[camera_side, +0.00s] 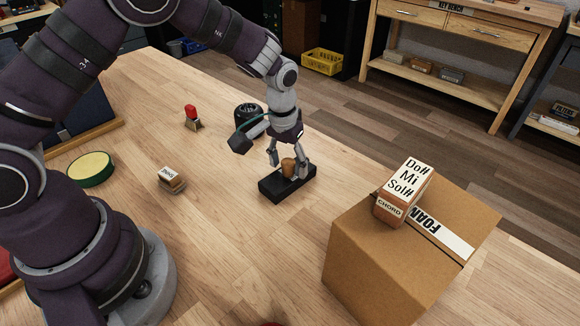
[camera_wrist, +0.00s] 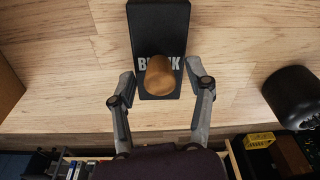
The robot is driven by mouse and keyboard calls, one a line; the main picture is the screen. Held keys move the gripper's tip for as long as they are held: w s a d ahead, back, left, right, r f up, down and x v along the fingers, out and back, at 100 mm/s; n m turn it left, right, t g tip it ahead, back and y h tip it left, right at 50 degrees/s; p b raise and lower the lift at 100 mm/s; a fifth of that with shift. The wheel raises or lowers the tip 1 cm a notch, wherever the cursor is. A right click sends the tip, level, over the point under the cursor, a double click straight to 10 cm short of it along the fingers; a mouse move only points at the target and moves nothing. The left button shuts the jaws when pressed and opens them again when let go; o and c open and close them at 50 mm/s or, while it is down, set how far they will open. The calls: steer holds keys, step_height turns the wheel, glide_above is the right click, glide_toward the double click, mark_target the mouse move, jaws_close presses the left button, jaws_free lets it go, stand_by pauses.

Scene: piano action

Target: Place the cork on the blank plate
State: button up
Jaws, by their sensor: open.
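The brown cork (camera_side: 289,167) is at the black blank plate (camera_side: 272,189), which lies on the wooden table. In the wrist view the cork (camera_wrist: 160,76) covers part of the white lettering on the plate (camera_wrist: 158,25), near the plate's lower end. My gripper (camera_side: 287,170) points down over the plate with its fingers on either side of the cork. In the wrist view my gripper (camera_wrist: 160,87) is open, with a gap between each finger and the cork. I cannot tell for sure whether the cork's underside touches the plate.
A cardboard box (camera_side: 390,250) with a chord block (camera_side: 404,192) on top stands at the right. A small labelled block (camera_side: 172,179), a green-rimmed round pad (camera_side: 90,169) and a red-topped item (camera_side: 192,117) are left. A dark round object (camera_side: 248,116) stands behind my gripper.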

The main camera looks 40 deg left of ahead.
mark_target(285, 167)
step_height(285, 167, up, 11)
steer(key=s, duration=0.1)
steer(key=s+a+r+m+t, duration=0.1)
steer(key=s+r+t, duration=0.1)
steer(key=s, duration=0.5)
steer(key=s+a+r+m+t, duration=0.1)
steer(key=s+a+r+t, duration=0.1)
steer(key=s+r, duration=0.3)
steer(key=s, duration=0.3)
steer(key=shift+m, duration=0.3)
